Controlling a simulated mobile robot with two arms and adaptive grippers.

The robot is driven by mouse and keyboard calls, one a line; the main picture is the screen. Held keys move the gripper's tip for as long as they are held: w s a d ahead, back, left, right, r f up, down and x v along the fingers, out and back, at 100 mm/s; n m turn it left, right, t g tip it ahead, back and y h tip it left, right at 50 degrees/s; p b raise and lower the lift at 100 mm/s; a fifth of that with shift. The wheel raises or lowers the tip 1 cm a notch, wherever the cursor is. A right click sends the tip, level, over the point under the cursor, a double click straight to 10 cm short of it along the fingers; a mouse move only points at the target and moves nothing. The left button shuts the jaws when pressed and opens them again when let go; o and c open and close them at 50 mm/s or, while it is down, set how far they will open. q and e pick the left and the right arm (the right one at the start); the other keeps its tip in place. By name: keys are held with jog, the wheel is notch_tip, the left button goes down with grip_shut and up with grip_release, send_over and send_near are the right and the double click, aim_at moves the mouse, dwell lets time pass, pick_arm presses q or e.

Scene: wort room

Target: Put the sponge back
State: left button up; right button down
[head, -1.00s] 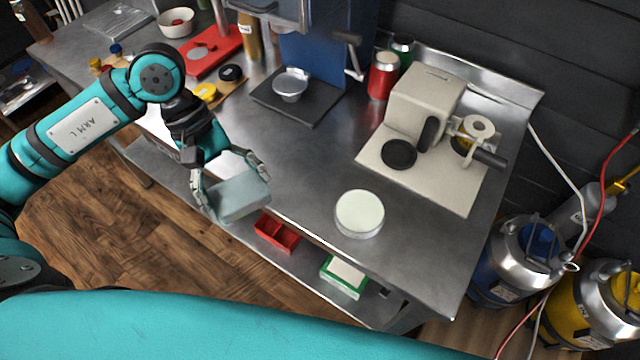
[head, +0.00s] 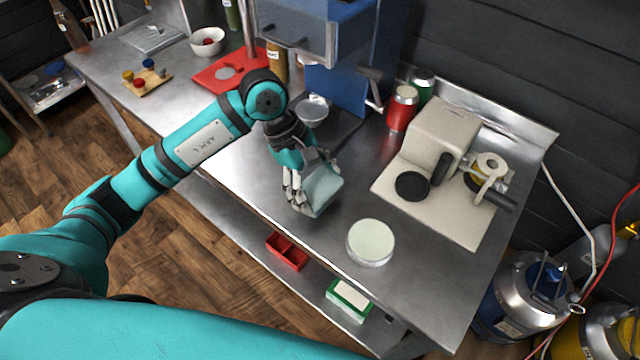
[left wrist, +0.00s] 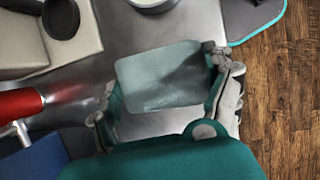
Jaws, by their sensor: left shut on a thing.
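The sponge (head: 322,190) is a pale grey-blue block held in my left gripper (head: 311,183), over the front part of the steel table (head: 300,235) in the head view. The left gripper is shut on it, with a finger on either side. In the left wrist view the sponge (left wrist: 160,78) fills the space between the fingers of the gripper (left wrist: 163,82), with the table behind it. I cannot tell whether the sponge touches the tabletop. My right gripper is not in view.
A round pale-topped tin (head: 370,242) stands right of the sponge. A cream machine (head: 440,145) and a red canister (head: 402,108) stand behind. A blue press (head: 338,85) is at the back. A red divided tray (head: 287,251) and a green-and-white box (head: 349,299) sit on the lower shelf.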

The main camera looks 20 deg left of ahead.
aim_at(315, 184)
pick_arm(q)
jog(key=shift+w+d, duration=0.25)
jog(key=shift+w, duration=0.05)
notch_tip(315, 184, down, 3)
jog(key=shift+r+p, duration=0.1)
jog(key=shift+p, duration=0.7)
jog(key=shift+f, duration=0.45)
jog(key=o, duration=1.1)
jog(key=shift+c, duration=0.2)
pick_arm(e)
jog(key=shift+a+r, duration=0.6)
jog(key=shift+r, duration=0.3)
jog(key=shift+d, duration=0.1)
